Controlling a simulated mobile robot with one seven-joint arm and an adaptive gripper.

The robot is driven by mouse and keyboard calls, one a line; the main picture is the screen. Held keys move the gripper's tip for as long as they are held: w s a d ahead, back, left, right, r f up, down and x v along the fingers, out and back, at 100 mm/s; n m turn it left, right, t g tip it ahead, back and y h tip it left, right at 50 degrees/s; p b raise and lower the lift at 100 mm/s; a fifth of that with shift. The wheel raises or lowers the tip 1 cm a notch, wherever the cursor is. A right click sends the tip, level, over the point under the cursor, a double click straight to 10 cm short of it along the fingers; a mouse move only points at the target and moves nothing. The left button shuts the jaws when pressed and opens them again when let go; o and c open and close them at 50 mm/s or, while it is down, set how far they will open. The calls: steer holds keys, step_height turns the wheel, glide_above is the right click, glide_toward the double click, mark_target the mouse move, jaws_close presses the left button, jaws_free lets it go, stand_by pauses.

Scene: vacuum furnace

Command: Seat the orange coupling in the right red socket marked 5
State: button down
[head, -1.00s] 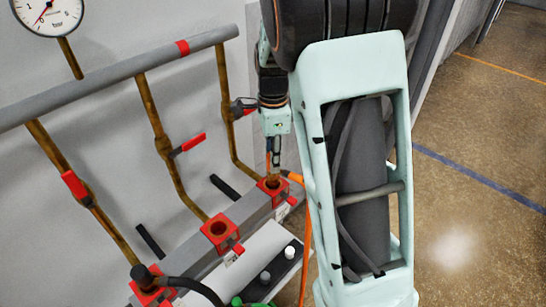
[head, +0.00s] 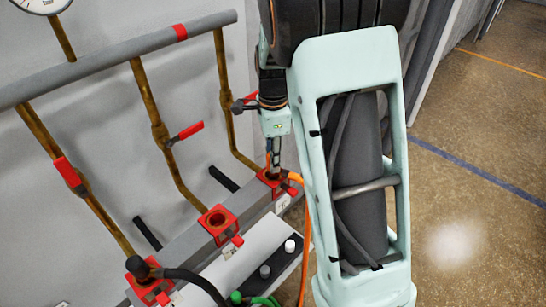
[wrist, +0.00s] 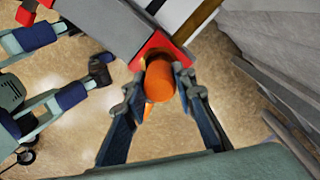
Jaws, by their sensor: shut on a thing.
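The orange coupling (wrist: 160,82) is between the fingers of my gripper (wrist: 158,86) in the wrist view. The fingers are shut on its sides. The right red socket (head: 268,179) is the farthest on the grey rail in the head view. My gripper (head: 273,165) is right at its top, and this red socket is also just past the coupling in the wrist view (wrist: 148,45). The coupling looks close to or touching the red rim; how deep it sits I cannot tell. An orange hose (head: 305,240) hangs beside the rail. The socket's label (head: 283,203) is too small to read.
A middle red socket (head: 218,222) is open and empty. The left red socket (head: 150,287) holds a black hose fitting (head: 138,268). Brown pipes with red-handled valves (head: 190,131) rise behind the rail. Open floor (head: 470,190) lies to the right.

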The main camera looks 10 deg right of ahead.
steer(key=shift+f, duration=0.3)
stand_by(0.5)
steer(key=c, duration=1.5)
jaws_free()
step_height(320, 180, up, 12)
steer(key=shift+r, duration=0.1)
